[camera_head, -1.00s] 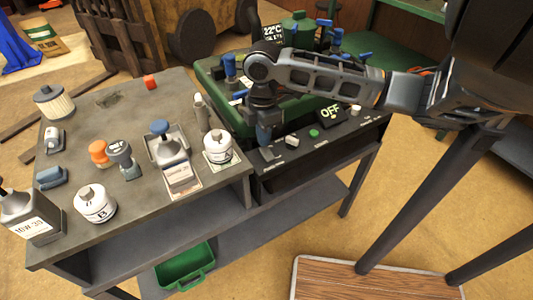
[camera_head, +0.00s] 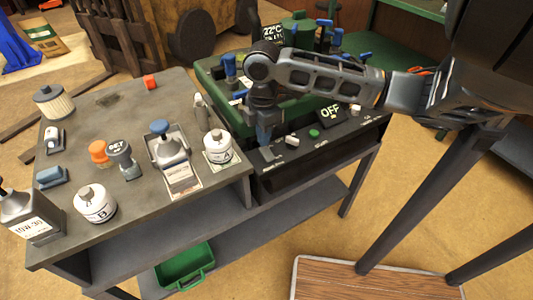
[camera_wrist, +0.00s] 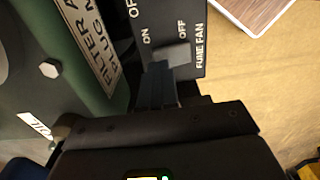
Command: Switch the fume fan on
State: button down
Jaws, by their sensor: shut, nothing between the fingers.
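The fume fan switch (camera_wrist: 171,55) is a small grey lever or slider on a black panel (camera_wrist: 198,65) lettered FUME FAN, with ON and OFF marked beside it. Which mark it is set to is unclear. My gripper (camera_wrist: 158,78) is shut and empty, its fingertips right at the switch's lower left side in the wrist view; whether they touch it is unclear. In the head view my gripper (camera_head: 264,140) points down at the left end of the panel, partly hiding the switch (camera_head: 268,155). A display on the panel (camera_head: 331,112) reads OFF.
A white switch (camera_head: 291,141) and a green button (camera_head: 314,133) sit right of my gripper. Green equipment with blue knobs (camera_head: 230,67) stands behind. The grey bench at left (camera_head: 120,200) holds bottles, jars and stamps.

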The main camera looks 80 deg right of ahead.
aim_at(264, 148)
jog(key=shift+f+b, duration=0.8)
jog(key=shift+f, duration=0.35)
dwell(0.4)
jog(key=shift+r, duration=0.15)
jog(key=shift+r+p, duration=2.85)
jog(key=shift+r, duration=0.6)
